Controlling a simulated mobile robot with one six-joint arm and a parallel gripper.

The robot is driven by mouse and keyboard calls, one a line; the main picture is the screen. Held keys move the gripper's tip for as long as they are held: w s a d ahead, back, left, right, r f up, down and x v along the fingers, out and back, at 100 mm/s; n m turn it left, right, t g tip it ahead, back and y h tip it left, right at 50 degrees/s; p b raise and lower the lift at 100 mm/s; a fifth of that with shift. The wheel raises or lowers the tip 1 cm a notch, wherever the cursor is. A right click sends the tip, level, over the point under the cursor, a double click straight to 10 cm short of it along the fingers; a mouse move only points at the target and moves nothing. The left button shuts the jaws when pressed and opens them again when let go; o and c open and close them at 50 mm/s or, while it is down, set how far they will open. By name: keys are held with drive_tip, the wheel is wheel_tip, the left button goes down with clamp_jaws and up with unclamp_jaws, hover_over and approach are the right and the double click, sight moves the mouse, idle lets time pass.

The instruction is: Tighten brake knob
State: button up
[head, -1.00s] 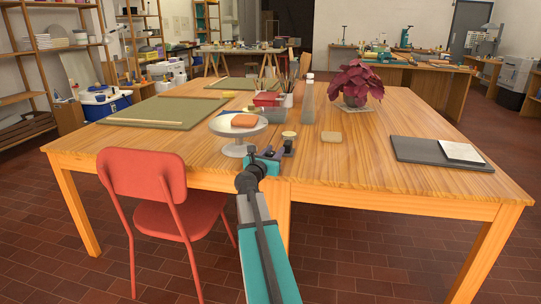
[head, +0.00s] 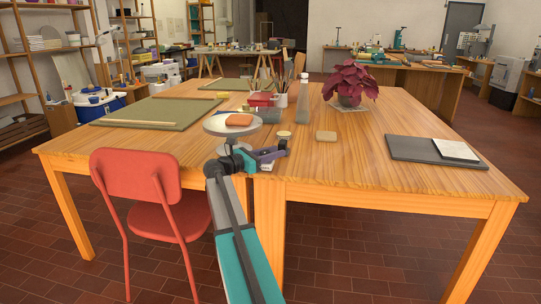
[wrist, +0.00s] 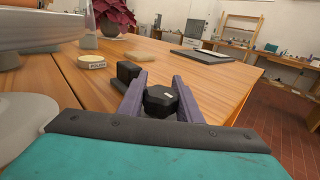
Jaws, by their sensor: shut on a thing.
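The brake knob (wrist: 162,100) is a black, faceted knob with a small pale mark on top. In the wrist view it sits between the two purple fingers of my gripper (wrist: 162,92), which is shut on it. A dark block (wrist: 127,72) is just beyond the left finger. The wheel (head: 232,123) is a pale round disc on a stand with an orange-brown slab (head: 239,120) on top. In the head view my gripper (head: 270,156) is at the table's near edge, right of the wheel's stand. The knob is hard to make out there.
A round labelled tin (wrist: 92,62) and a tan sponge-like block (head: 326,136) lie close by on the wooden table (head: 360,165). A tall bottle (head: 303,105) and a red-leaved plant (head: 350,82) stand behind. A red chair (head: 135,175) is at the front left.

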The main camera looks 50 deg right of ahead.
drive_tip(key=shift+s+d+m+g, duration=0.15)
drive_tip(key=shift+s+m+g, duration=0.25)
drive_tip(key=shift+g, duration=0.2)
drive_tip(key=o, duration=1)
drive_tip(key=shift+s, duration=0.1)
drive_tip(key=shift+o, duration=0.2)
drive_tip(key=shift+w+a, duration=0.2)
drive_tip(key=shift+w+a, duration=0.1)
drive_tip(key=shift+a, duration=0.05)
drive_tip(key=p+v, duration=0.1)
drive_tip(key=v, duration=1.2)
drive_tip(key=shift+r+p, duration=0.2)
drive_tip(key=shift+p, duration=0.1)
